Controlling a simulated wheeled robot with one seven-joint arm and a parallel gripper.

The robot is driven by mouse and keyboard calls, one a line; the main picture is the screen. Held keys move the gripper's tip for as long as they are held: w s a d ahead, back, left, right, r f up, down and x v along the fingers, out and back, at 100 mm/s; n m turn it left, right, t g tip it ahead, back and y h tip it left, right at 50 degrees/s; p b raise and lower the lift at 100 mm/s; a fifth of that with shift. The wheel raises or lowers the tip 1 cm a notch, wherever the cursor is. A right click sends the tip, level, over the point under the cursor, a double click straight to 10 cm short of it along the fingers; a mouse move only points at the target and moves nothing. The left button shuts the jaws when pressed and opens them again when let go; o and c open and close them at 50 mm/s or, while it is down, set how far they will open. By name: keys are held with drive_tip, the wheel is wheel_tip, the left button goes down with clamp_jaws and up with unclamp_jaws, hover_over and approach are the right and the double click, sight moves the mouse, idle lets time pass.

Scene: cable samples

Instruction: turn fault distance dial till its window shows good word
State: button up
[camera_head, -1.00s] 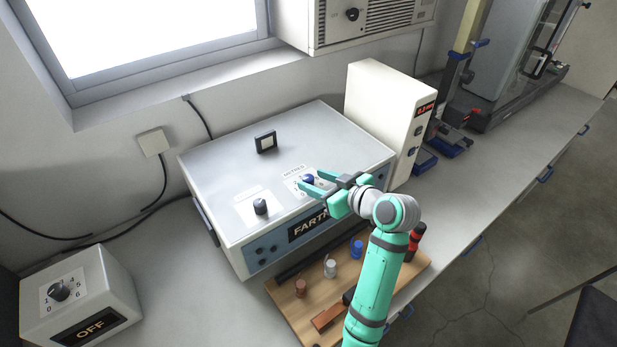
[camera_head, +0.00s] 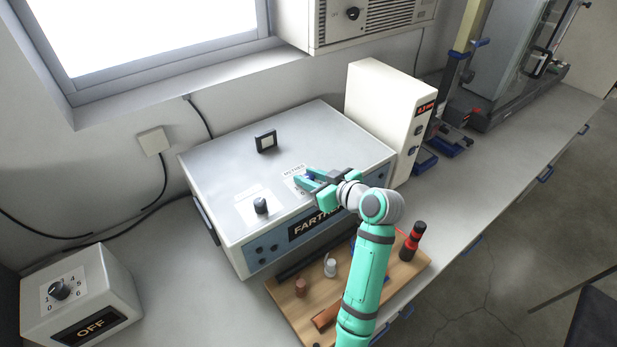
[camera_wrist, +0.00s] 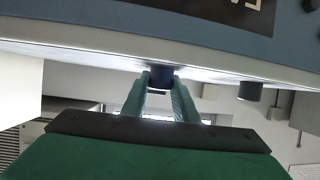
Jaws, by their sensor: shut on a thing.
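The instrument box (camera_head: 220,160) is light grey with a blue front panel and a sign that begins "FARTH". On its top, a blue dial (camera_wrist: 161,77) sits between the fingertips of my gripper (camera_head: 308,181). My gripper is shut on this dial, and the fingers hide most of it in the head view. A white label (camera_head: 293,170) lies around the dial, and its print is too small to read surely. A black knob (camera_head: 260,205) stands on another label to the left. A small dark-framed window (camera_head: 265,141) stands upright at the back of the top; its face looks blank from here.
A box with a numbered knob and an "OFF" sign (camera_head: 90,328) stands at front left. A tall cream unit with a red display (camera_head: 378,110) stands right of the instrument. A wooden board (camera_head: 285,294) with small weights and a red-and-black tool (camera_head: 412,240) lies in front.

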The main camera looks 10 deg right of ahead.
drive_tip(key=m+h, duration=0.2)
drive_tip(key=m+t+h, duration=0.1)
drive_tip(key=m+h, duration=0.1)
drive_tip(key=shift+a+t+h, duration=0.15)
drive_tip(key=shift+t+h, duration=0.15)
drive_tip(key=shift+h, duration=0.1)
drive_tip(key=shift+m+h, duration=1.8)
drive_tip(key=shift+h, duration=0.1)
drive_tip(key=o, duration=1.1)
drive_tip(key=shift+c, duration=0.2)
drive_tip(key=v, duration=1)
drive_tip(key=shift+s+r, duration=0.3)
drive_tip(key=shift+r, duration=0.05)
